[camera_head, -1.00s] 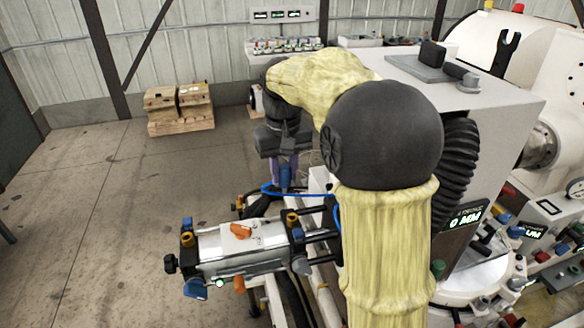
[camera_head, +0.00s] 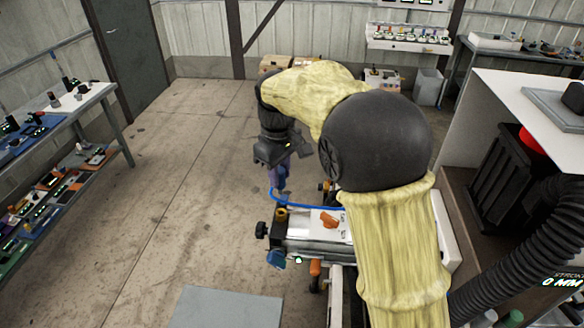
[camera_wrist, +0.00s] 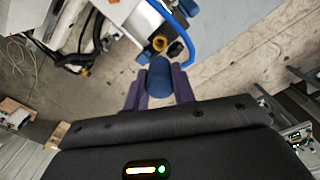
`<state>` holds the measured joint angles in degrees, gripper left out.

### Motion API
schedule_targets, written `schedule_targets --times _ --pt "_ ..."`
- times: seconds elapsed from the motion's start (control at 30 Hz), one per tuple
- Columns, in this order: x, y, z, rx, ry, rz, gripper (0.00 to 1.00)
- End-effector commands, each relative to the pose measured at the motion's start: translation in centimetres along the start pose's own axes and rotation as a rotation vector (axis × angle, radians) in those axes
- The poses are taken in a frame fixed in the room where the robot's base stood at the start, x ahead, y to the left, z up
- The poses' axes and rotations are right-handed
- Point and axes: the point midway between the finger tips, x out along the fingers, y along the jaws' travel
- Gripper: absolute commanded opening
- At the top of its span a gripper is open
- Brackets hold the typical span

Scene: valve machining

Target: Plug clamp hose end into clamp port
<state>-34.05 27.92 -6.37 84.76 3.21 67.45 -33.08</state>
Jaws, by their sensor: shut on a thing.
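My gripper (camera_head: 281,172) is at the end of the yellow-sleeved arm. In the wrist view its purple fingers (camera_wrist: 158,88) are shut on the blue cylindrical hose end (camera_wrist: 159,78). The hose end (camera_head: 279,180) is above the clamp unit's far left side in the head view, and the blue hose (camera_head: 305,205) curves from it toward the right. The clamp unit (camera_head: 308,224) is a pale block with an orange handle (camera_head: 330,219). A brass-ringed fitting (camera_wrist: 159,44) lies just beyond the hose end in the wrist view, apart from it; whether it is the clamp port I cannot tell.
A shelf bench (camera_head: 60,140) with tools stands at the left. A grey plate (camera_head: 226,306) lies in front. My arm hides the clamp unit's right part. A black ribbed duct (camera_head: 520,240) is at the right. The floor (camera_head: 195,170) left of the clamp is clear.

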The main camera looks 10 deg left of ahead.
Motion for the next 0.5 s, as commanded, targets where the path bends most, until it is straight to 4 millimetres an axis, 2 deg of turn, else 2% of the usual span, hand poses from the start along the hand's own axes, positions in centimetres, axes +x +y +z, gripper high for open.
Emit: schedule_targets --times 0.33,0.5 --pt "-0.2 0.0 0.1 0.003 0.000 -0.001 0.02" --pt "1.4 0.0 0.1 0.004 -0.001 -0.001 0.02"
